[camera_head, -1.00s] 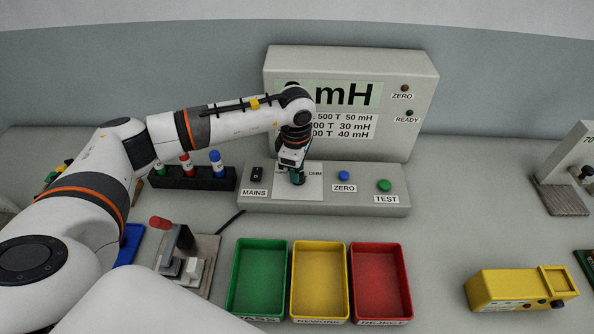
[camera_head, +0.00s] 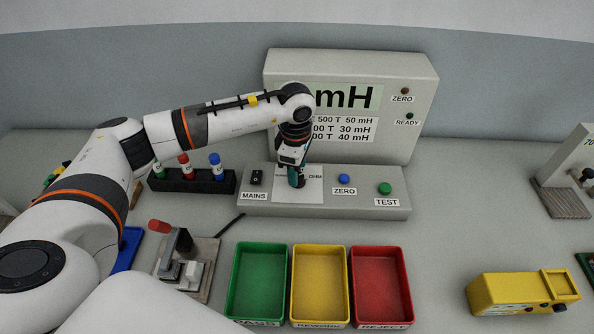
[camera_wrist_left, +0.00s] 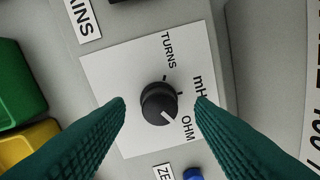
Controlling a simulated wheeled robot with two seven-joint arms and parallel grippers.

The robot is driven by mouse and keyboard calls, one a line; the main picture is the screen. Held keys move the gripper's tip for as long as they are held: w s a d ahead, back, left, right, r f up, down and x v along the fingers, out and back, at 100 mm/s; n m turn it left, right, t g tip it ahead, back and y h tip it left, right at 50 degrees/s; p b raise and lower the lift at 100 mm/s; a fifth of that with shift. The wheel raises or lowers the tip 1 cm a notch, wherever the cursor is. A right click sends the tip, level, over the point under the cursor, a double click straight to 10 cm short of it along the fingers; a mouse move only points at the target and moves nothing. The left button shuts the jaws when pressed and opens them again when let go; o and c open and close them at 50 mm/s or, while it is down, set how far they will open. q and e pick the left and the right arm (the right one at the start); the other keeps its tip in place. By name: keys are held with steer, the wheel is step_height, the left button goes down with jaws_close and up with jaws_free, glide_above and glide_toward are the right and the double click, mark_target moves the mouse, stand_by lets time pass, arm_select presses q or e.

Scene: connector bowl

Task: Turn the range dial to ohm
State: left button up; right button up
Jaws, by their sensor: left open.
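The black range dial (camera_wrist_left: 159,103) sits on a white plate (camera_wrist_left: 105,75) printed TURNS, mH and OHM. Its white pointer line points toward the OHM label (camera_wrist_left: 187,128). My left gripper (camera_head: 297,183) is over this plate on the grey control panel (camera_head: 325,209). In the left wrist view its green ribbed fingers (camera_wrist_left: 160,104) stand open on either side of the dial, with a gap showing on both sides. In the head view the gripper hides the dial. The display (camera_head: 350,97) shows mH, partly covered by my arm. My right gripper is not in view.
The panel also has a black MAINS switch (camera_head: 257,177), a blue ZERO button (camera_head: 344,179) and a green TEST button (camera_head: 384,187). Green (camera_head: 236,268), yellow (camera_head: 345,270) and red (camera_head: 406,270) trays stand in front. A marker rack (camera_head: 224,184) is left of the panel.

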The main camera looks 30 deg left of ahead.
arm_select(q)
step_height(320, 180, up, 11)
steer(key=b, duration=0.2)
steer(key=shift+s+f, duration=0.15)
steer(key=shift+s, duration=0.1)
stand_by(0.3)
